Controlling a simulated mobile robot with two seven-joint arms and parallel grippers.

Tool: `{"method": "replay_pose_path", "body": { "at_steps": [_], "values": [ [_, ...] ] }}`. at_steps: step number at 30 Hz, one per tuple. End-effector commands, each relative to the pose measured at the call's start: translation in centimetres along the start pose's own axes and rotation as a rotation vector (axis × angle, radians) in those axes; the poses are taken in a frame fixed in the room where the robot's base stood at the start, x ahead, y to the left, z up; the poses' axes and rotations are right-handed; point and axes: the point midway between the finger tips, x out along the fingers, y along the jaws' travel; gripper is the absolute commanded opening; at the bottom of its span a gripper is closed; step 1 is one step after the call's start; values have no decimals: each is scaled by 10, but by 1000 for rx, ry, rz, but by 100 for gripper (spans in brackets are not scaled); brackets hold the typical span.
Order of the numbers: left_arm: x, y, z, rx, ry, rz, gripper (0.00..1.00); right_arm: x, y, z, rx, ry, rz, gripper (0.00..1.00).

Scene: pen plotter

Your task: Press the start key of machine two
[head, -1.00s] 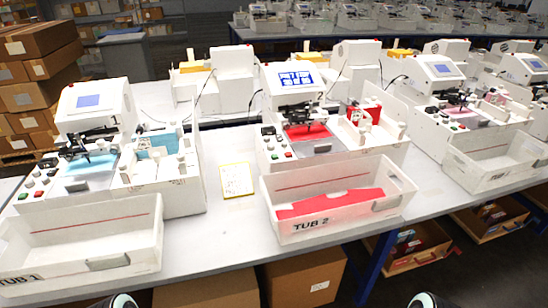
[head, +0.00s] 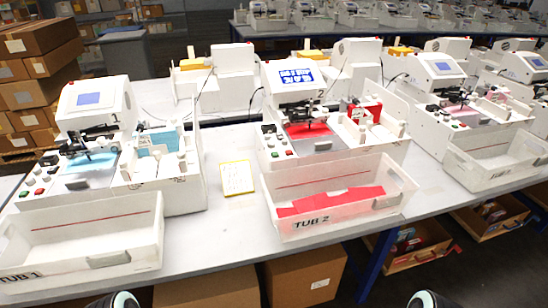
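Machine two (head: 318,85) is the white plotter in the middle, marked 2, with a lit blue-and-white screen (head: 296,77). Its control panel at the front left has dark knobs, a small green key (head: 275,154) and a red key (head: 289,152). Any lettering on the keys is too small to read. A red sheet (head: 308,130) lies under its pen carriage (head: 308,113). Tub 2 (head: 328,222) stands in front with red material in it. Neither of my grippers is in view; only dark rounded parts of my arms show at the bottom edge.
Machine one (head: 92,100), with a light blue sheet, stands left behind tub 1 (head: 85,265). Another plotter (head: 440,68) stands right behind its own tub (head: 500,185). A yellow-edged note (head: 237,178) lies on bare tabletop between tubs. Cartons are stacked at left.

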Motion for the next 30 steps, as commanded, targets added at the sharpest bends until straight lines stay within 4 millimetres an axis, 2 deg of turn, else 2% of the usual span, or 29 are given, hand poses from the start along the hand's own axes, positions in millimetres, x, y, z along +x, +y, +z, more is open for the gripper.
{"method": "replay_pose_path", "body": {
  "at_steps": [11, 16, 17, 30],
  "values": [
    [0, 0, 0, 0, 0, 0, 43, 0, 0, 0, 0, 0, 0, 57],
    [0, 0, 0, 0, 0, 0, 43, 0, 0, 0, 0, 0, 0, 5],
    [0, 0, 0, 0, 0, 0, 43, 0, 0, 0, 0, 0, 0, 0],
    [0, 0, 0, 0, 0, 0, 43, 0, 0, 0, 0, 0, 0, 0]
  ]
}}
